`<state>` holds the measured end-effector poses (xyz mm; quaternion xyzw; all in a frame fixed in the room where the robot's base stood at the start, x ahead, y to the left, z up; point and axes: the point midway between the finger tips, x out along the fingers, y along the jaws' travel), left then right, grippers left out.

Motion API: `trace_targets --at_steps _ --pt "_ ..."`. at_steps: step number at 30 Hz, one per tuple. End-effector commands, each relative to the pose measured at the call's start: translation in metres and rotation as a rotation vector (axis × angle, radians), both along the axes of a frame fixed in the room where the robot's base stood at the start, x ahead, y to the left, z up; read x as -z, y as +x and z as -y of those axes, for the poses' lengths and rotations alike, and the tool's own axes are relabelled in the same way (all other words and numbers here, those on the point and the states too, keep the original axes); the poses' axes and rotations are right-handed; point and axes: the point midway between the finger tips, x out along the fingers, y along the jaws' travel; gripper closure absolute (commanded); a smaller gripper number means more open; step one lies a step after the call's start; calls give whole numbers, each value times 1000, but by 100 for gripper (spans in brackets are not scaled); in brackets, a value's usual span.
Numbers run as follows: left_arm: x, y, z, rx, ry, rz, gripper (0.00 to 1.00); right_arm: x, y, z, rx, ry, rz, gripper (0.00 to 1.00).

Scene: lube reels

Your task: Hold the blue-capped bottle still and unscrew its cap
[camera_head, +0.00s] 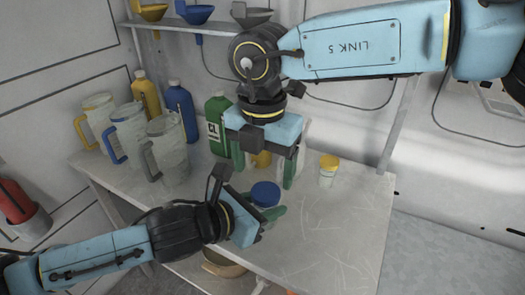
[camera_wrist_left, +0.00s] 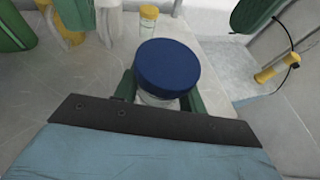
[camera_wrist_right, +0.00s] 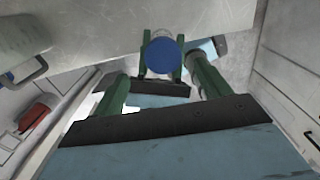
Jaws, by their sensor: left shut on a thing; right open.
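The blue-capped bottle's cap (camera_head: 265,194) is near the front edge of the table, upright. Its clear body shows below the cap in the left wrist view (camera_wrist_left: 158,101) and is mostly hidden elsewhere. My left gripper (camera_head: 267,212) is shut around the bottle's body, one green finger on each side, below the cap. My right gripper (camera_head: 264,172) hangs open with its fingers pointing down, above and behind the cap in the head view. In the right wrist view the cap (camera_wrist_right: 162,60) lies between the lines of the open fingers, beyond their tips. It does not touch them.
A yellow-capped jar (camera_head: 328,172) stands right of the right gripper. Clear jugs (camera_head: 168,150) and a blue bottle (camera_head: 181,110), a yellow bottle (camera_head: 147,95) and a green bottle (camera_head: 216,120) stand at the back left. Funnels (camera_head: 194,14) hang above. The table's right front (camera_head: 325,235) is clear.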

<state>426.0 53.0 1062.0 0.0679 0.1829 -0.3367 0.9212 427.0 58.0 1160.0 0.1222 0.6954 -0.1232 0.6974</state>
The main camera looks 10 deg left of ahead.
Motion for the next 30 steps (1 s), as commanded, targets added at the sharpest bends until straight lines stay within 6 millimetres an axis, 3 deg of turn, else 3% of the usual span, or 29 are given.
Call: trace_targets --at_steps 3,9,20,30 --pt "0 0 0 0 -1 1 100 20 0 0 -1 -1 -1 24" --pt "0 0 0 0 -1 1 100 40 0 0 0 2 -2 24" --pt "0 0 0 0 -1 1 100 45 0 0 0 3 0 24" --pt "0 -1 1 4 -2 1 100 45 0 -1 0 7 1 68"
